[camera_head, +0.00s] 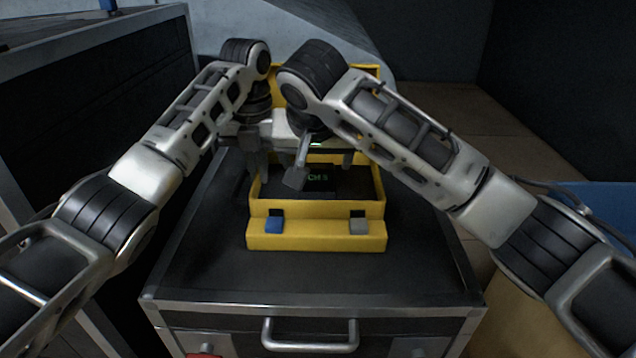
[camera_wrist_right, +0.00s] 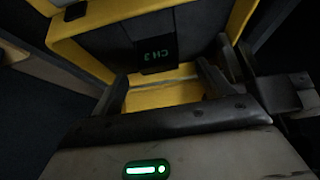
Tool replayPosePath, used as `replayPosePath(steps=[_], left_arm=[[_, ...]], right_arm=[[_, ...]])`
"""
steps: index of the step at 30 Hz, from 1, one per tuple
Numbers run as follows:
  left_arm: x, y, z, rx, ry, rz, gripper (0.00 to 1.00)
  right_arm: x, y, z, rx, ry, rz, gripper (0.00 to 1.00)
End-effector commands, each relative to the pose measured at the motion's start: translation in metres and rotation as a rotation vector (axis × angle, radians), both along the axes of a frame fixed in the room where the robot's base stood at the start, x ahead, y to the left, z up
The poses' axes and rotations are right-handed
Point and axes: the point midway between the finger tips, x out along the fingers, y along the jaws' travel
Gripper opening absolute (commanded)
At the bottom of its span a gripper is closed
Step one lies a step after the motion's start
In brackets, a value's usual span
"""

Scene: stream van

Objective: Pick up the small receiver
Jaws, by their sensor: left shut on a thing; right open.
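The small receiver (camera_head: 319,187) is a dark box with a green "CH" display, inside the yellow case (camera_head: 300,243). It also shows in the right wrist view (camera_wrist_right: 156,55), apart from my fingers, against dark lining. My right gripper (camera_head: 321,168) is open over the case, with one finger to the left of the display and one to the right. My left gripper (camera_head: 258,170) is at the case's left wall and appears shut on it; its fingertips are partly hard to see. The right wrist view shows a yellow wall (camera_wrist_right: 240,18) beside it.
The case stands on a black cabinet (camera_head: 210,270) with a metal edge and front handle. Blue (camera_head: 274,225) and grey (camera_head: 358,225) latches sit on the case front. The raised yellow part behind is mostly hidden by my arms. The cabinet top is clear in front.

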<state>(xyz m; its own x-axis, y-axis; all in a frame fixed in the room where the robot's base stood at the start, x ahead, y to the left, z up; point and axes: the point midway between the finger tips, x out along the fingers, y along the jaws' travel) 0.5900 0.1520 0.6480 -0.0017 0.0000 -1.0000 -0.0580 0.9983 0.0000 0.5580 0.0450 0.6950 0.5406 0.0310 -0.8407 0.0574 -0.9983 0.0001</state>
Motion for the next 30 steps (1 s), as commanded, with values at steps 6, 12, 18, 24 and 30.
replayPosePath(steps=[6, 12, 18, 24, 30], left_arm=[[0.0, 0.0, 0.001, -0.001, -0.002, 0.0, 0.0], [0.0, 0.0, 0.001, -0.001, -0.002, 0.0, 0.0], [0.0, 0.0, 0.001, -0.001, -0.002, 0.0, 0.0], [0.0, 0.0, 0.001, -0.001, -0.002, 0.0, 0.0], [0.0, 0.0, 0.001, -0.001, -0.002, 0.0, 0.0]], right_arm=[[0.015, -0.002, -0.031, -0.002, 0.003, -0.002, 0.78], [0.021, -0.001, -0.041, 0.0, 0.002, 0.0, 0.78], [0.021, -0.001, -0.04, 0.0, 0.002, 0.0, 0.7], [0.021, -0.001, -0.04, 0.0, 0.002, 0.0, 0.27], [0.021, -0.001, -0.039, 0.001, 0.001, 0.001, 0.27]])
